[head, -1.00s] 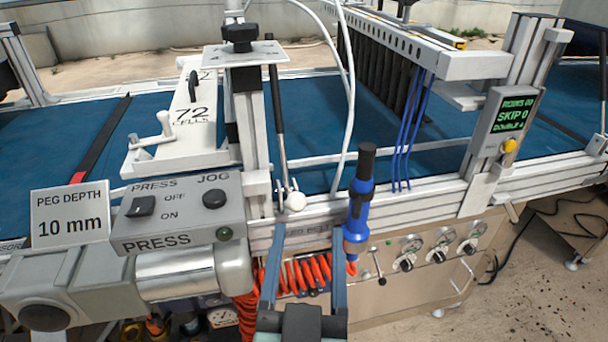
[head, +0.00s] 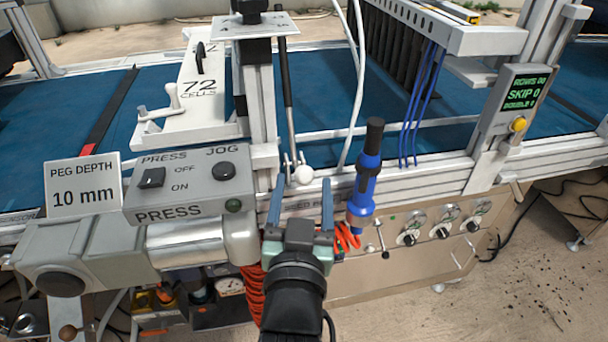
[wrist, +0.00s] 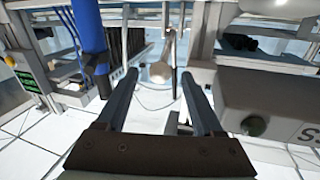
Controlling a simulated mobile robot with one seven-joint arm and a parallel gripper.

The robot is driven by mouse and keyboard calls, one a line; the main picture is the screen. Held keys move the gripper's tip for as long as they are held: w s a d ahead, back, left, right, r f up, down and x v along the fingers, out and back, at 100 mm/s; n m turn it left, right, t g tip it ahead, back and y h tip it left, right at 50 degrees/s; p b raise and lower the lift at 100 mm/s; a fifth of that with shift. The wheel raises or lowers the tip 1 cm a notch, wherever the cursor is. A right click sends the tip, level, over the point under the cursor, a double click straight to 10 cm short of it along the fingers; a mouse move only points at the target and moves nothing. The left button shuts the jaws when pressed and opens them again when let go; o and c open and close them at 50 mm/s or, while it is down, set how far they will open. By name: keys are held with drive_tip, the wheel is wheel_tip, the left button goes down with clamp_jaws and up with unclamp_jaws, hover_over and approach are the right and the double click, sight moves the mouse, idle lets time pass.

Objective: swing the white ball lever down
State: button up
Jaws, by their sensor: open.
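The white ball (head: 302,175) sits at the front rail, at the low end of a metal rod. A black-sleeved lever (head: 287,80) stands almost upright just above it. My gripper (head: 302,186) is open and empty, with its blue fingers pointing at the ball from the front. In the head view the ball shows between the fingertips. In the wrist view the ball (wrist: 160,72) also appears between the fingers, a little beyond the tips. I see no contact between fingers and ball.
A blue tool (head: 364,180) with a red coiled hose hangs close right of my gripper. The grey press box (head: 190,185) is close on the left. A white hose (head: 357,90) runs down behind. The display panel (head: 517,105) is farther right.

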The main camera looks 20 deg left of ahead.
sight(303, 183)
drive_tip(key=shift+x, duration=1.65)
clamp_jaws()
